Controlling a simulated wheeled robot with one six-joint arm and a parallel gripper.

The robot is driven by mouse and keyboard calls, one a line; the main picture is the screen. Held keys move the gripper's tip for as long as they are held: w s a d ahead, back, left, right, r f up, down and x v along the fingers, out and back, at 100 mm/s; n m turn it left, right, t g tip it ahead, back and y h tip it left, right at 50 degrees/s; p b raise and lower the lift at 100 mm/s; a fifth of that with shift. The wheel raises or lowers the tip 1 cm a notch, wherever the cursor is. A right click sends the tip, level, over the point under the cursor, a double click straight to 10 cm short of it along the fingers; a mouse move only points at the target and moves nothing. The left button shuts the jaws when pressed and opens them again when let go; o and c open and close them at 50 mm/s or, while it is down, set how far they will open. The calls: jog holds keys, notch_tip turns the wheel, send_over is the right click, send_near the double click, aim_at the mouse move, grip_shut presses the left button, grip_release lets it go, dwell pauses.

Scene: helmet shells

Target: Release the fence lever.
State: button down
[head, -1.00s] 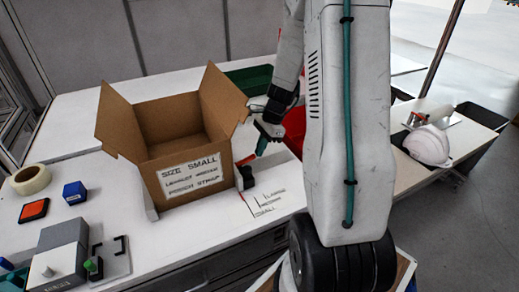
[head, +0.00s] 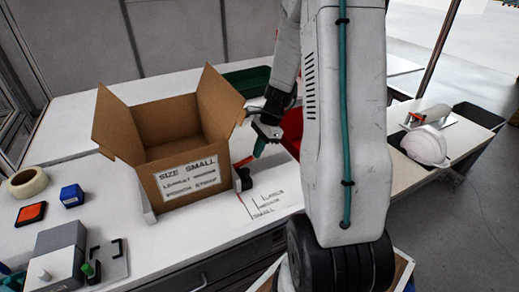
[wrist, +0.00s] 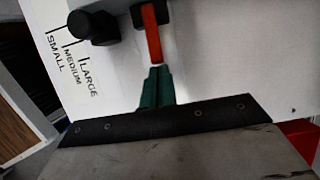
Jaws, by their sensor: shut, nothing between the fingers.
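The fence lever (head: 244,161) is a short red bar by a black block, on the white bench at the right front corner of the cardboard box. In the wrist view the red lever (wrist: 152,35) points towards my fingers, beside a round black knob (wrist: 92,26). My gripper (head: 259,149) hangs just above and right of the lever, fingers down. In the wrist view its green fingertips (wrist: 159,70) are shut together, empty, at the lever's near end. I cannot tell whether they touch it.
The open cardboard box (head: 178,150) is labelled SIZE SMALL. Marks for small, medium and large (wrist: 70,65) are printed on the bench beside the lever. A red bin (head: 292,128) stands behind my gripper. A white helmet shell (head: 427,147) sits on the right-hand table.

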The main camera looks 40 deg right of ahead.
jog(key=shift+a, duration=0.35)
jog(key=shift+r, duration=0.7)
jog(key=shift+d+r, duration=0.1)
jog(key=shift+d+r, duration=0.15)
jog(key=shift+r, duration=0.15)
jog(key=v, duration=0.9)
jog(key=shift+d, duration=0.15)
